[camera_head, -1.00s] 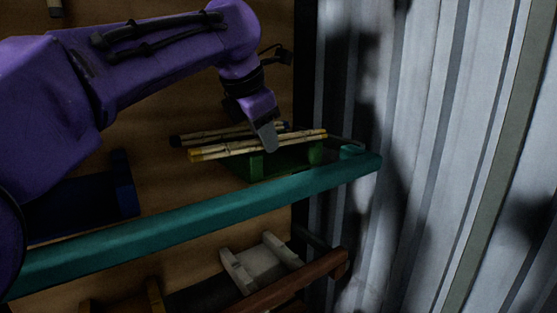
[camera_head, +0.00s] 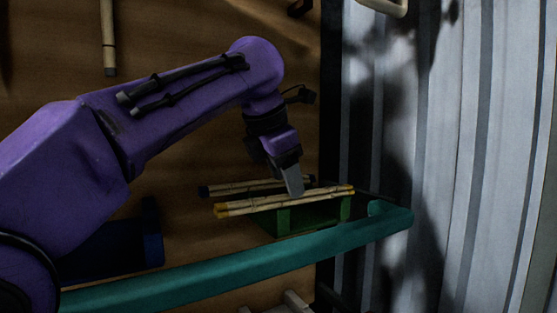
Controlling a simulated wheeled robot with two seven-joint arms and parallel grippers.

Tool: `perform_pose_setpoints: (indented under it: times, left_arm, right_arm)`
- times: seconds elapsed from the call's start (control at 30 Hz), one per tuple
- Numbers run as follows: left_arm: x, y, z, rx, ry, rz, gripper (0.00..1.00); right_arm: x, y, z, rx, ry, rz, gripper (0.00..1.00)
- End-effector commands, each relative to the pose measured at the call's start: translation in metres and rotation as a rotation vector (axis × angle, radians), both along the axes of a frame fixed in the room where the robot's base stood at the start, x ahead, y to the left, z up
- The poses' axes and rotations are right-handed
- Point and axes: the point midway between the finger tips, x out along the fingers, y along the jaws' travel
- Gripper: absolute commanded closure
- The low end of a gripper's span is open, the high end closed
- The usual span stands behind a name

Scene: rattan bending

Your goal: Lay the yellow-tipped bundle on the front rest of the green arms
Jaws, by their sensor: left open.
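The yellow-tipped bundle (camera_head: 250,207), pale jointed canes with yellow ends, lies across the tops of the green arms (camera_head: 283,221) at the front. A dark-tipped bundle (camera_head: 235,188) lies behind it, roughly parallel. My left gripper (camera_head: 293,183) is open and points down at the middle of the yellow-tipped bundle. One grey finger overlaps the bundle's upper edge in the picture. I cannot tell whether it touches the canes. The gripper hides part of the rear bundle. My right gripper is not in view.
A teal rail (camera_head: 240,266) runs across in front of the green arms. A dark blue holder (camera_head: 152,232) is at the left, partly behind my arm. A pale rest (camera_head: 296,302) shows at the bottom edge. A corrugated wall (camera_head: 460,150) is at the right.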

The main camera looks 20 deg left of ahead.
Motion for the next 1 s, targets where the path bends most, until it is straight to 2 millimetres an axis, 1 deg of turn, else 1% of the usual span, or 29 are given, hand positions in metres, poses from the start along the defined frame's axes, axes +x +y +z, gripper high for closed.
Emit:
perform_pose_setpoints:
  times: [0.03, 0.1, 0.2, 0.3, 0.47, 1.0]
  left_arm:
    - [-0.007, 0.000, 0.013, 0.000, -0.005, -0.006, 0.42]
    - [-0.017, 0.001, 0.031, 0.004, -0.005, -0.015, 0.42]
    - [-0.030, 0.002, 0.052, 0.009, -0.004, -0.008, 0.42]
    - [-0.038, 0.003, 0.065, 0.010, 0.000, -0.004, 0.42]
    - [-0.044, 0.004, 0.073, 0.006, 0.000, -0.006, 0.42]
    - [-0.044, 0.004, 0.072, 0.000, 0.000, -0.006, 0.42]
  right_arm:
    - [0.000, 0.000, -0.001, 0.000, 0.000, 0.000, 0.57]
    - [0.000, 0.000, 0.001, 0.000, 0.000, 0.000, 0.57]
    - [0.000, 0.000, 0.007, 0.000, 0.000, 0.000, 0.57]
    - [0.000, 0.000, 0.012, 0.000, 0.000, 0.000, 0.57]
    - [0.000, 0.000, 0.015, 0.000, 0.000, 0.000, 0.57]
    - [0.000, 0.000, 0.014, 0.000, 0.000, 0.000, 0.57]
